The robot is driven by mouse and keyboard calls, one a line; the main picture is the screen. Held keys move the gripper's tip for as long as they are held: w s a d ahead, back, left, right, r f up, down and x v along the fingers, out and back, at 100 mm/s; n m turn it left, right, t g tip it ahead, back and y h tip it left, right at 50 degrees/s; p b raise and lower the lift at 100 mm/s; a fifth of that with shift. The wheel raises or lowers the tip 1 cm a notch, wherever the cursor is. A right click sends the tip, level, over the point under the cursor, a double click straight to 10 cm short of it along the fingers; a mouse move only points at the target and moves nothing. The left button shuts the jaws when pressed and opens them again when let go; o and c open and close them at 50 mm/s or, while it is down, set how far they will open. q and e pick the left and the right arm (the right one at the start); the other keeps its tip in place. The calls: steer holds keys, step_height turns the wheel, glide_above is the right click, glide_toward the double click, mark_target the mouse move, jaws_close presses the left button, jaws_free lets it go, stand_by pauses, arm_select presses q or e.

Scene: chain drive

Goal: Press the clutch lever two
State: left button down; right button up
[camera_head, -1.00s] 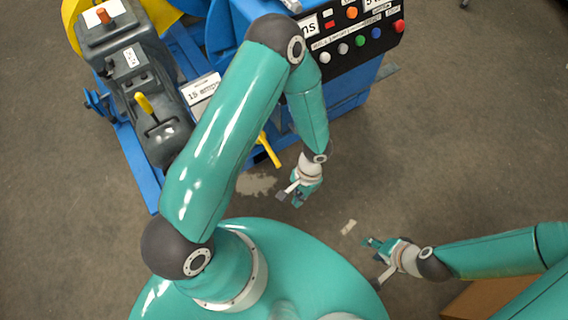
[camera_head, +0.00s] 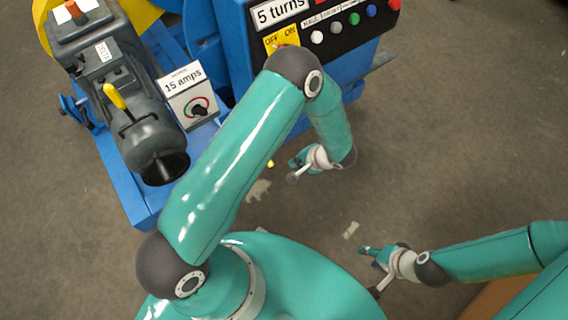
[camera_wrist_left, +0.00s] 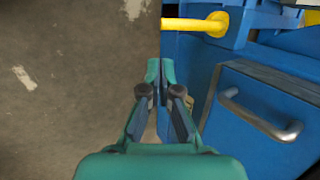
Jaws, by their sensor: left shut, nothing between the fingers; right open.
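A yellow bar lever (camera_wrist_left: 190,25) sticks out from the blue machine in the left wrist view, just beyond my fingertips. Only its tip (camera_head: 270,164) shows past my left arm in the head view. A second yellow-handled lever (camera_head: 115,96) stands on the grey machine housing. No label shows which one is lever two. My left gripper (camera_head: 296,162) is shut and empty, near the yellow bar's tip. In the left wrist view its fingers (camera_wrist_left: 160,72) point at the bar; I cannot see contact. My right gripper (camera_head: 364,250) is open and empty over the floor.
A blue cabinet with a button panel (camera_head: 340,24) stands behind my left arm. A "15 amps" sign with a dial (camera_head: 188,92) sits beside the grey housing. A blue drawer with a metal handle (camera_wrist_left: 258,115) is right of my left fingers. The floor (camera_head: 460,130) at right is clear.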

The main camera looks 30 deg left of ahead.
mark_target(274, 166)
arm_select(q)
steer(key=b+x, duration=0.1)
steer(key=x, duration=1.2)
steer(key=shift+a+f, duration=0.2)
steer(key=shift+f, duration=0.1)
arm_select(e)
steer(key=shift+f, duration=0.75)
arm_select(q)
steer(key=shift+b, duration=0.3)
